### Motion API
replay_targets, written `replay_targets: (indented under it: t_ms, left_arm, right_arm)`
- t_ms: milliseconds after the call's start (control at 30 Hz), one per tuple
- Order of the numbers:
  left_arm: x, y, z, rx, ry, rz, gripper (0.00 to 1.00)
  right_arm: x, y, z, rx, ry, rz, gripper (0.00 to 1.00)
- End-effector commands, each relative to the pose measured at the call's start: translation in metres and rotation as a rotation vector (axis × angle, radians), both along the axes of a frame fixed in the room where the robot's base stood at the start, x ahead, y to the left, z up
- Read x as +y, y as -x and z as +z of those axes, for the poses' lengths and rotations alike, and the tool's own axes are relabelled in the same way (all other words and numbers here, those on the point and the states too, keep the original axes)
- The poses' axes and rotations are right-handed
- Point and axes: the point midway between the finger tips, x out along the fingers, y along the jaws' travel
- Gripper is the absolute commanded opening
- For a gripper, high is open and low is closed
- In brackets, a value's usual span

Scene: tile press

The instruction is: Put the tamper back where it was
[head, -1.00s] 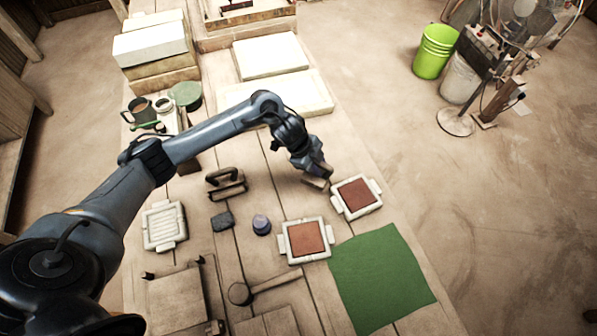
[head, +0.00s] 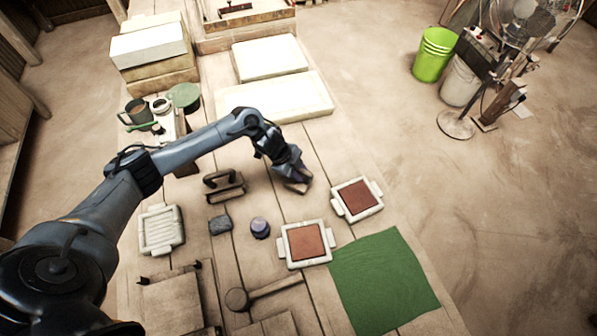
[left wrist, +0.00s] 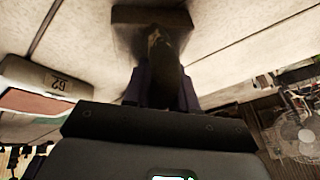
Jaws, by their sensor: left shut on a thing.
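My left gripper (head: 294,174) is shut on the tamper (head: 298,187) over the right part of the wooden bench, left of the far mold. In the left wrist view the tamper's flat block (left wrist: 150,17) lies beyond its dark handle (left wrist: 166,62), which is between my fingers (left wrist: 162,88). The gripper hides much of the tamper in the head view. I cannot tell whether the block touches the bench. My right gripper is not in view.
Two pale molds with red clay (head: 357,196) (head: 306,243) sit right of centre, by a green cloth (head: 383,280).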

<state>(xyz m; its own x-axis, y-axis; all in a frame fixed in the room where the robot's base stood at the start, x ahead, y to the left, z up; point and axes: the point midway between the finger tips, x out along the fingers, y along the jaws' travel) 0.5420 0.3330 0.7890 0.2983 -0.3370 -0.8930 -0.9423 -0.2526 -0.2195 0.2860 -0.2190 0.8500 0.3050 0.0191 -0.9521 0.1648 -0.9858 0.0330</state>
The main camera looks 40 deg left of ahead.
Motion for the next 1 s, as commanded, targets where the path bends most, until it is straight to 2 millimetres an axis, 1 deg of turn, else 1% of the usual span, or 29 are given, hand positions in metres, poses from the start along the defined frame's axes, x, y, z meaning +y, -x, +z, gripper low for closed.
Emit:
replay_targets:
  t_ms: [167,333,367,500,533,867,1000]
  left_arm:
    - [0.0001,-0.0009,0.0017,-0.002,0.001,0.001,0.0]
    - [0.0001,-0.0007,-0.0017,-0.002,0.001,0.001,0.0]
    - [0.0002,-0.0001,-0.0029,0.0,0.0,0.001,0.28]
    - [0.0002,0.0004,-0.0025,0.001,-0.001,0.0,0.49]
    - [0.0001,0.0005,-0.0027,0.001,-0.001,0.0,0.52]
    - [-0.0001,0.0016,-0.004,0.005,-0.001,-0.002,0.52]
    - [0.0,0.0017,-0.0006,0.004,-0.002,-0.002,0.52]
  right_arm:
    - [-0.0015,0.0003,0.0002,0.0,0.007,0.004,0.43]
    - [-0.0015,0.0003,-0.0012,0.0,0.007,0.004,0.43]
    - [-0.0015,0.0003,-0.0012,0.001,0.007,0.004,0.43]
    - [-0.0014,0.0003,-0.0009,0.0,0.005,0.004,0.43]
    - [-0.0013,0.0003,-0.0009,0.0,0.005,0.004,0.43]
    - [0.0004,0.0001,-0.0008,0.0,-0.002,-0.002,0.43]
    - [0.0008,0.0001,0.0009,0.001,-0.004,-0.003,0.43]
